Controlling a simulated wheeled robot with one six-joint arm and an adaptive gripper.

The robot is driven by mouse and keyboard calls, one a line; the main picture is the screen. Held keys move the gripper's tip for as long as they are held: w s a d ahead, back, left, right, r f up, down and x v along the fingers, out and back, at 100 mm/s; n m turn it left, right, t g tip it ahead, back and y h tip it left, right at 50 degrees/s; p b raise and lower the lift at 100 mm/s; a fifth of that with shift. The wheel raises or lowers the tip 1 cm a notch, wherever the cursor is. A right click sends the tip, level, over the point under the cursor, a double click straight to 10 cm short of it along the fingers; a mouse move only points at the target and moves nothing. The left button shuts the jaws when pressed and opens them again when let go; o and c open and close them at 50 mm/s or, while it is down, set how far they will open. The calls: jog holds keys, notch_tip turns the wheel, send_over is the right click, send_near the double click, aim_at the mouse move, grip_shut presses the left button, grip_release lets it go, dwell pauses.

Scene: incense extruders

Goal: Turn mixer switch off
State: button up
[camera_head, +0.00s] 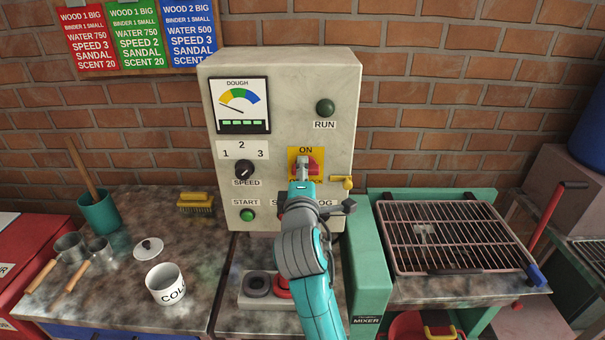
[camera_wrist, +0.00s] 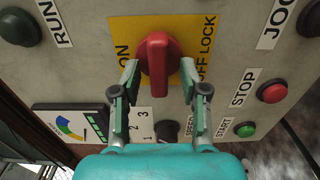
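The mixer switch is a red rotary knob (camera_wrist: 158,68) on a yellow plate (camera_wrist: 196,32) marked ON and OFF LOCK. In the wrist view its raised grip lies across the line between the two labels, pointing plainly at neither. In the head view the yellow plate (camera_head: 293,154) shows on the cream control panel (camera_head: 283,85), with my gripper (camera_head: 304,162) in front, hiding part of the knob and the lower label. In the wrist view my gripper (camera_wrist: 159,72) is open, one finger on each side of the knob. Whether either fingertip touches it is unclear.
The speed dial (camera_head: 245,169), green start button (camera_head: 247,214) and dark green RUN lamp (camera_head: 325,107) are on the same panel. The red stop button (camera_wrist: 272,90) is near in the wrist view.

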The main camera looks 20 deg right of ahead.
jog(key=v, duration=1.2)
dwell(0.3)
